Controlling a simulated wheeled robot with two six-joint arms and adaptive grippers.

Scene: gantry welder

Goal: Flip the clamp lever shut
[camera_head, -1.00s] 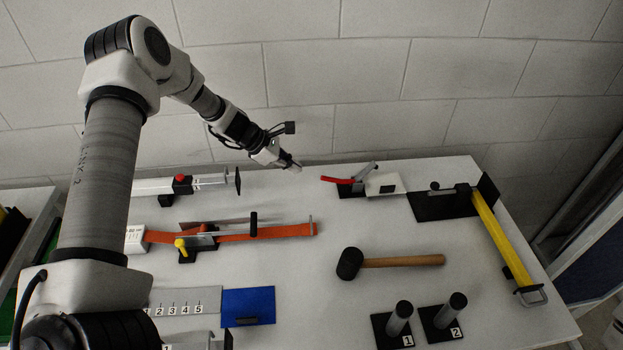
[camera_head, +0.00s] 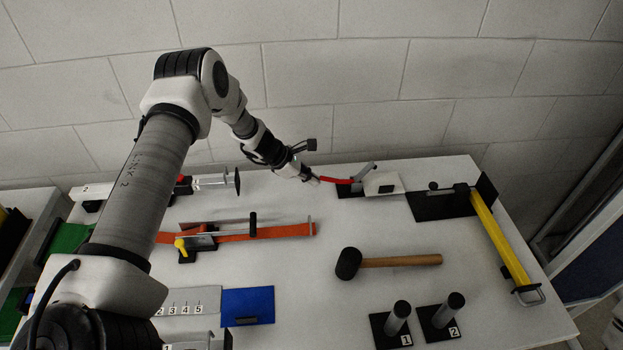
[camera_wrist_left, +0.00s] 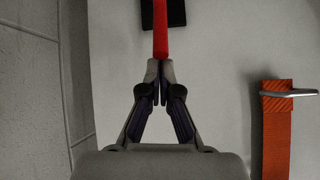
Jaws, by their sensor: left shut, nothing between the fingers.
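The toggle clamp has a red lever (camera_head: 337,180), a dark base (camera_head: 350,191) and a grey metal arm (camera_head: 366,171) that slants up. It stands at the back of the table, beside a pale block (camera_head: 381,184). The red lever points left, toward my left gripper (camera_head: 316,181). My left gripper is shut, with its tips at the free end of the lever. In the left wrist view the closed fingertips (camera_wrist_left: 154,70) line up with the end of the red lever (camera_wrist_left: 160,40). I cannot tell whether they touch it. My right gripper is out of view.
A mallet (camera_head: 400,261) lies mid-table. Two numbered posts (camera_head: 398,318) stand at the front. An orange strap (camera_head: 270,232) lies left, and a yellow-handled tool (camera_head: 500,240) is at the right. A wall (camera_head: 400,70) rises behind the table.

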